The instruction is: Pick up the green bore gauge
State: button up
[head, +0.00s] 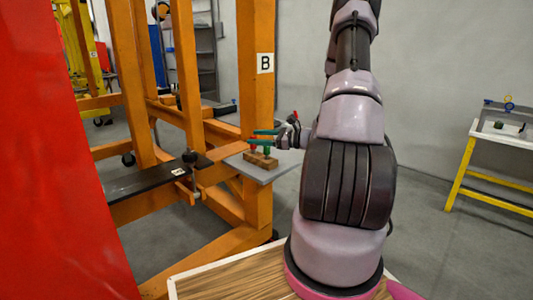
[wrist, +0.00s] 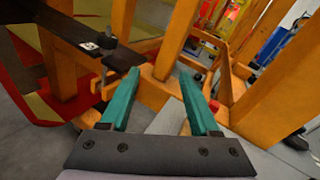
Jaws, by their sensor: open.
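The green bore gauge (head: 267,150) appears as a small green upright piece in a wooden block on a grey shelf, partly hidden by my gripper. My gripper (head: 252,137) has two teal fingers and is just above the block in the head view, pointing left. Its fingers also show spread apart and empty in the wrist view (wrist: 159,75). The head view does not show clearly whether a finger touches the gauge. I cannot make out the gauge in the wrist view.
A red gauge (head: 253,148) stands left of the green one in the wooden block (head: 261,161). The grey shelf (head: 282,168) joins an orange frame (head: 256,105). A black bar (head: 145,182) with a clamp lies to the left. A white table (head: 500,141) stands far right.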

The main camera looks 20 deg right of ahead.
aim_at(269, 153)
jog(key=d+f+m+t+h, duration=0.1)
jog(key=d+f+m+h, duration=0.1)
jog(key=d+f, duration=0.1)
jog(key=d+f+m+t+h, duration=0.2)
jog(key=d+f+m, duration=0.1)
jog(key=f, duration=0.1)
jog(key=w+d+f+m+t+h, duration=0.1)
jog(key=d+f+m, duration=0.1)
jog(key=d+f, duration=0.1)
jog(key=shift+d+f+m+t+h, duration=0.3)
jog(key=shift+h, duration=0.1)
jog(key=x, duration=0.4)
jog(key=shift+w+f, duration=0.1)
jog(key=shift+w, duration=0.2)
jog(key=shift+r+x, duration=0.15)
jog(key=shift+x, duration=1.3)
jog(key=shift+r+x, duration=0.1)
jog(key=shift+x, duration=1.35)
grip_shut()
